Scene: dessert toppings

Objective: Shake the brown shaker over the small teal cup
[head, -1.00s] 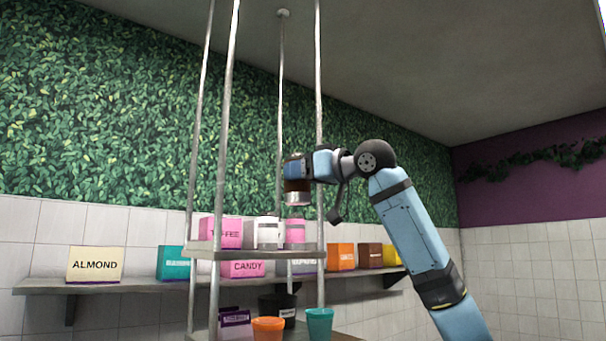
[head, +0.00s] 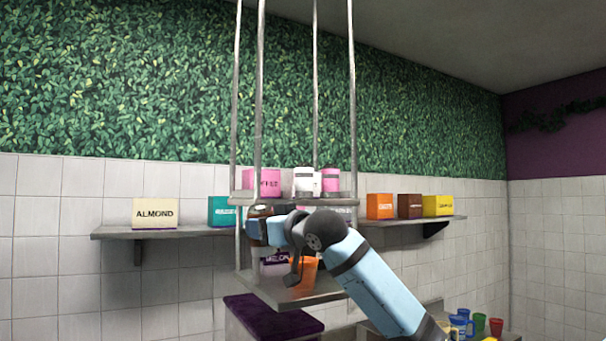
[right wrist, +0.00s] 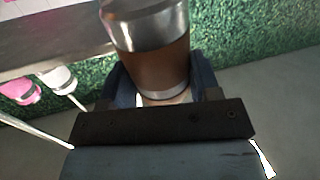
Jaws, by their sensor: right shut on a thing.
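The brown shaker (right wrist: 158,68), with a silver metal end, is held between the fingers of my right gripper (head: 260,231). In the head view only a bit of the shaker (head: 261,211) shows, at the left side of the gripper, in front of the hanging shelf and above its lower board. The small teal cup is not visible now; my right arm covers part of the lower board. An orange cup (head: 303,274) stands on that board, partly covered by my wrist. My left gripper is not in view.
The hanging shelf's lower board (head: 283,297) and upper board (head: 338,202) hang on metal poles close to my arm. A white container (head: 307,181) and pink boxes (head: 265,180) stand on the upper board. A wall shelf (head: 113,233) holds labelled boxes. Coloured cups (head: 479,322) stand at lower right.

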